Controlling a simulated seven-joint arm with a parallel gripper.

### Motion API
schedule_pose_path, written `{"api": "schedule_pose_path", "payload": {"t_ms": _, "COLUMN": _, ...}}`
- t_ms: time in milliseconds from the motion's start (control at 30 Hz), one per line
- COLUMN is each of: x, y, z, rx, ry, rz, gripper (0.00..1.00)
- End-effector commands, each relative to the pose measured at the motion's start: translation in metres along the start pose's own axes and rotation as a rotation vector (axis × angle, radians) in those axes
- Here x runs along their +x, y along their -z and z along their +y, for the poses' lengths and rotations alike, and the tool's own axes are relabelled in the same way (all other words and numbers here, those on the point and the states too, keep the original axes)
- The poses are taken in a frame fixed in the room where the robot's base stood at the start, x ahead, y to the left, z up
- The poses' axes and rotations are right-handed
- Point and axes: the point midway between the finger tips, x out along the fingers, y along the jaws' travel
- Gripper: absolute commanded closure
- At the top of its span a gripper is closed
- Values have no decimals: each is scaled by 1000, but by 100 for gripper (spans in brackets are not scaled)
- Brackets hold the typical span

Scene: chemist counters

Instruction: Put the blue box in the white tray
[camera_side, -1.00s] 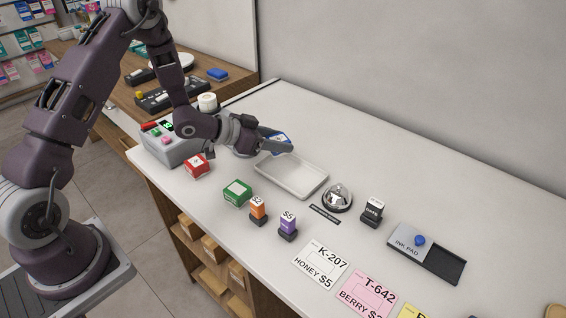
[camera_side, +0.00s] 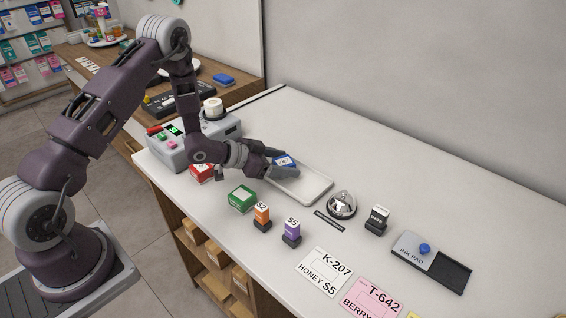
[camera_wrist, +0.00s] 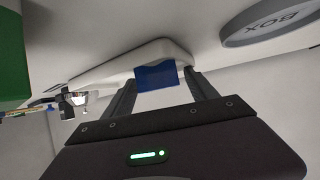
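The blue box (camera_side: 284,161) is small, with a pale label, and sits between my gripper's fingers in the side view. It also shows as a plain blue face between the fingertips in the wrist view (camera_wrist: 157,77). My gripper (camera_side: 290,166) appears shut on it. The white tray (camera_side: 319,197) is shallow and rectangular. My gripper and the box are over its far-left end, partly covering it. The tray's pale edge is behind the box in the wrist view (camera_wrist: 150,52). I cannot tell whether the box touches the tray floor.
A red box (camera_side: 201,174) is just left of my gripper, and a green box (camera_side: 242,198) is in front. Orange (camera_side: 262,213) and purple (camera_side: 291,229) stamps stand nearer. A bell (camera_side: 341,203) is right of the tray. A grey machine (camera_side: 178,150) stands behind left.

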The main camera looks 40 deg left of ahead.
Motion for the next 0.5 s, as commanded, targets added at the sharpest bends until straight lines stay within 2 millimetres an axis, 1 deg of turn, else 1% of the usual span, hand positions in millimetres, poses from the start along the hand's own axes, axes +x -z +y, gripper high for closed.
{"api": "schedule_pose_path", "payload": {"t_ms": 100, "x": -1, "y": 2, "z": 0, "rx": 0, "ry": 0, "rz": 0, "gripper": 33}}
{"api": "schedule_pose_path", "payload": {"t_ms": 167, "x": -6, "y": 2, "z": 0, "rx": -1, "ry": 1, "rz": -1, "gripper": 33}}
{"api": "schedule_pose_path", "payload": {"t_ms": 267, "x": -22, "y": 2, "z": -1, "rx": -2, "ry": 3, "rz": -1, "gripper": 33}}
{"api": "schedule_pose_path", "payload": {"t_ms": 500, "x": -80, "y": 2, "z": -2, "rx": -3, "ry": 4, "rz": -1, "gripper": 33}}
